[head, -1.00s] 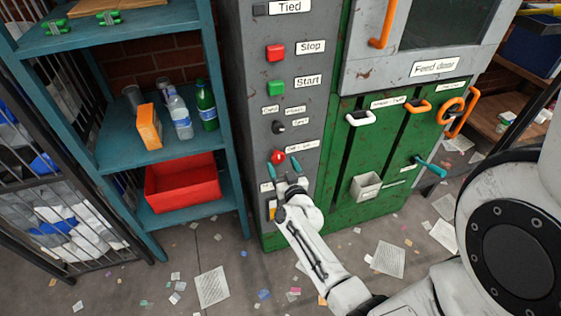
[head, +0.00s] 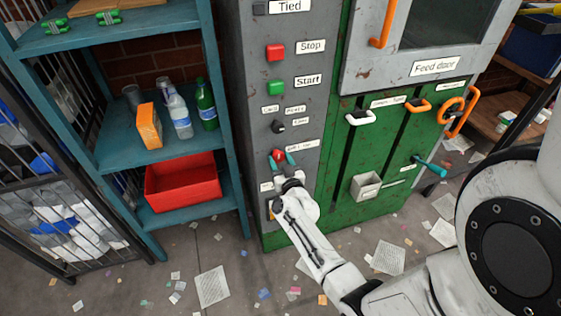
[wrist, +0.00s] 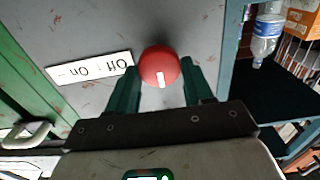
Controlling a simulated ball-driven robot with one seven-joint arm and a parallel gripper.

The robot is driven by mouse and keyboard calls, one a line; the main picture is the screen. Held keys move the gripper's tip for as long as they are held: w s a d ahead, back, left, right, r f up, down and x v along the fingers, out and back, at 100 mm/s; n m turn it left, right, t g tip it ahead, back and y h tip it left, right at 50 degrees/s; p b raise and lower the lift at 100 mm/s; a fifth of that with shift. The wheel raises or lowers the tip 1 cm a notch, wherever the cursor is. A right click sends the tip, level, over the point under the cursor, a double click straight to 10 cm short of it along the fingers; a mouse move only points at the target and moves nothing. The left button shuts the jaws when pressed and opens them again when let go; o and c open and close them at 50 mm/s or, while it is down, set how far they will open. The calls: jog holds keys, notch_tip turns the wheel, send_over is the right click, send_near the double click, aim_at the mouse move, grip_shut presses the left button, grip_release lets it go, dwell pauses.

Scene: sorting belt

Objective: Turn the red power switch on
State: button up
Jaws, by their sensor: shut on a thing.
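The red power switch (head: 277,156) is a round knob on the grey control panel, below the black knob. In the wrist view the red switch (wrist: 159,68) sits between the two green fingers, with a white mark pointing toward my gripper's palm. An "Off - On" label (wrist: 89,68) is beside it, upside down in that view. My gripper (head: 282,162) is at the panel with a finger on each side of the switch, and it is shut on it. The fingertips also show in the wrist view (wrist: 162,75). In the head view the gripper hides the panel just below.
Red stop (head: 275,52) and green start (head: 276,88) buttons and a black selector knob (head: 278,127) are above on the panel. A blue shelf (head: 215,180) stands to the left.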

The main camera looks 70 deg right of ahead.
jog(key=shift+c, duration=1.4)
jog(key=shift+m, duration=0.3)
jog(key=m, duration=0.3)
jog(key=shift+m+b, duration=0.3)
jog(key=shift+b, duration=0.05)
jog(key=m, duration=0.4)
jog(key=shift+s+d+f+m+b, duration=0.1)
jog(key=shift+m+b, duration=0.2)
jog(key=shift+b, duration=0.1)
jog(key=m, duration=0.4)
jog(key=shift+s+f+m+b, duration=0.1)
jog(key=shift+m+b, duration=0.2)
jog(key=shift+b, duration=0.1)
jog(key=shift+m+b, duration=0.3)
jog(key=shift+m, duration=1.9)
jog(key=shift+f, duration=0.1)
